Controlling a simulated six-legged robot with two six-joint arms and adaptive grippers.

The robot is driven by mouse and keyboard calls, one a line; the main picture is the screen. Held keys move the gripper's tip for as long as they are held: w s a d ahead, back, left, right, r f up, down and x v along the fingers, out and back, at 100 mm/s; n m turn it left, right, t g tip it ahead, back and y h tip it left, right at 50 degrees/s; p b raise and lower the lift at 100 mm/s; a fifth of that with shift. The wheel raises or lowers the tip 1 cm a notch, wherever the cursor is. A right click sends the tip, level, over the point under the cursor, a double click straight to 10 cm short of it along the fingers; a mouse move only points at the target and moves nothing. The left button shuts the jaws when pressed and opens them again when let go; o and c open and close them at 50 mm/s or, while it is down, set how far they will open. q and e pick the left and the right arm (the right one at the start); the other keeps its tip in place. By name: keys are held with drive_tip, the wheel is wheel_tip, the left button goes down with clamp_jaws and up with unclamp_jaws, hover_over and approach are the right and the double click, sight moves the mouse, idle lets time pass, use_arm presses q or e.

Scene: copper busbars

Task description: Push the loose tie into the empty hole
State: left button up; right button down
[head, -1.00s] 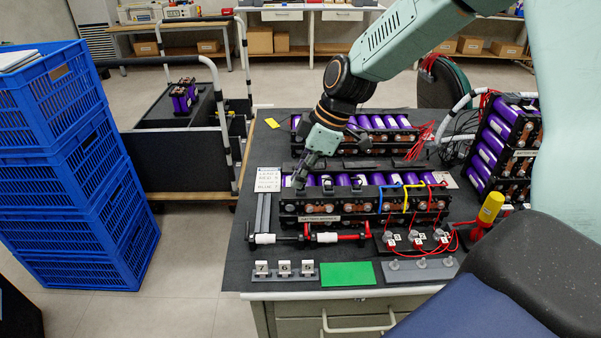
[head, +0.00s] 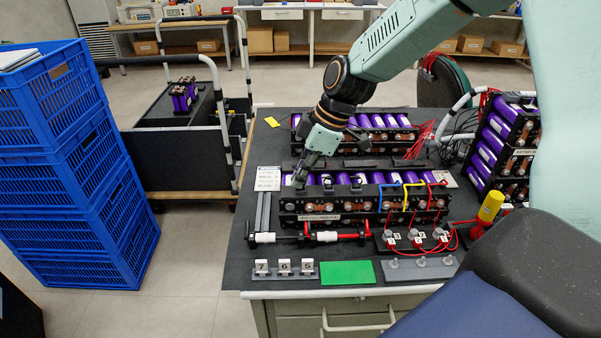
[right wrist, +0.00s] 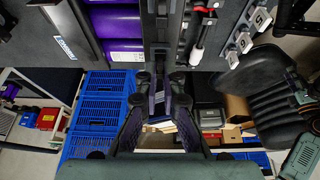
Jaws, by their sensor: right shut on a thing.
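The battery module (head: 345,205) lies on the dark bench mat, with purple cells, copper busbars and black rails. My right gripper (head: 299,181) points down at its left end. In the right wrist view its two fingers (right wrist: 160,82) are close together at the end of a long black bar (right wrist: 157,35) of the module. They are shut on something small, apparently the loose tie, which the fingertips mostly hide. I cannot make out the empty hole or tell whether the tie touches it. My left gripper is not in view.
In front lie a red-and-white tool (head: 325,237), numbered blocks (head: 284,267), a green pad (head: 347,272) and a terminal block (head: 412,238) with red wires. A second module (head: 380,122) lies behind.

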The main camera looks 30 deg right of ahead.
drive_tip(key=shift+f, duration=0.1)
drive_tip(key=c, duration=1.4)
unclamp_jaws()
drive_tip(key=v, duration=1.2)
